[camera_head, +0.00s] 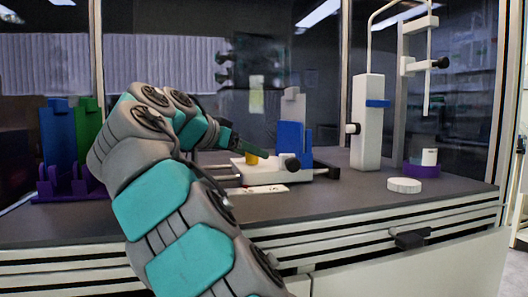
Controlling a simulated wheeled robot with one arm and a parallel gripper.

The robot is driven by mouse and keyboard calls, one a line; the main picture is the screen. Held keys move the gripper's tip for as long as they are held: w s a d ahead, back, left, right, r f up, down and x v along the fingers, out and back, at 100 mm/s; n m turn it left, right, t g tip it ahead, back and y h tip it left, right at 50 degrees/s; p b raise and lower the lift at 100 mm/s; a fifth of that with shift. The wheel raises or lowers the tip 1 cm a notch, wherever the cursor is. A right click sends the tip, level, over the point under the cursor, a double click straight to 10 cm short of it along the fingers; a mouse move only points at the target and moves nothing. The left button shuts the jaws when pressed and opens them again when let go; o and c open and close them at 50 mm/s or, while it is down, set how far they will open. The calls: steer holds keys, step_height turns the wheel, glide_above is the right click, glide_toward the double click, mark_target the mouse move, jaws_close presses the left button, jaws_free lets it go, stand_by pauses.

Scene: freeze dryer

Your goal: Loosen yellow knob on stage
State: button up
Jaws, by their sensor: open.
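The yellow knob (251,159) is a small yellow piece on the white stage (283,174), at the middle of the dark bench. A blue block and a pale upright plate stand on the stage behind the knob. My gripper (262,156) reaches in from the left with its dark green finger just above and beside the knob. Only part of the gripper shows, and it is open. I cannot tell whether a finger touches the knob. My arm hides the area left of the stage.
A white stand (367,122) with a blue clip stands right of the stage. A white disc (404,185) and a purple base (421,170) with a small white container lie farther right. Blue (58,135) and green (88,130) racks stand at the left. Glass panes close the back.

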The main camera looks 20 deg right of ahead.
steer(key=shift+x, duration=0.8)
steer(key=shift+c, duration=0.2)
jaws_close()
